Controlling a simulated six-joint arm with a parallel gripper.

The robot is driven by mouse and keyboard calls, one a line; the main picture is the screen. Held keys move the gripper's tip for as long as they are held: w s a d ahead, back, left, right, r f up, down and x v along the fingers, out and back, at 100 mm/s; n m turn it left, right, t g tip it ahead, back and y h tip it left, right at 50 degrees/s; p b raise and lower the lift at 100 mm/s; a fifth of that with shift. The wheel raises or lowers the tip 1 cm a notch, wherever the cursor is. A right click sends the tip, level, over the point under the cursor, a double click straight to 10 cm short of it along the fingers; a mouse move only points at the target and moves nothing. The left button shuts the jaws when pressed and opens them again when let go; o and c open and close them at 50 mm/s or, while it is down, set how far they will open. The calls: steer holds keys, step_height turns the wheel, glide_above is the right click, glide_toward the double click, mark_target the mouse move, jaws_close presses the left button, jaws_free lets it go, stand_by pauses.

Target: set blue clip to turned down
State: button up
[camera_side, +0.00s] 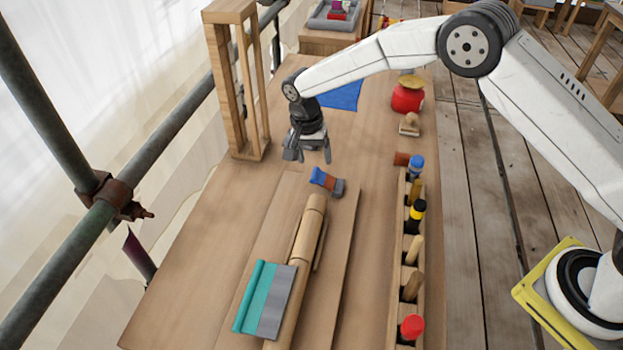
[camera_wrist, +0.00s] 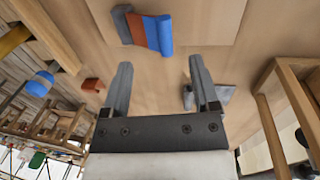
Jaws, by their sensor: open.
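The blue clip (camera_side: 327,181) lies on the wooden board beyond the far end of the turned wooden spindle (camera_side: 308,240). It has a blue part, a red-brown middle band and a dark grey part. In the wrist view the clip (camera_wrist: 150,32) is beyond the fingertips, nearer the left finger, with its blue part to the right. My gripper (camera_side: 309,158) is above the table just behind the clip, pointing down and apart from it. Its jaws (camera_wrist: 160,66) are spread, with nothing between them.
A teal and grey piece (camera_side: 263,300) lies against the spindle's near end. A rack (camera_side: 395,255) of several tools runs along the right. A tall wooden frame (camera_side: 236,80) stands at left. A grey object (camera_wrist: 227,94) shows by the right finger, partly hidden. A red pot (camera_side: 407,97) stands behind.

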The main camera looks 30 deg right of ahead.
mark_target(317, 173)
steer(key=shift+s+d+f, duration=0.15)
steer(key=shift+f, duration=1.15)
steer(key=shift+s+d+f, duration=0.1)
steer(key=shift+f, duration=1.15)
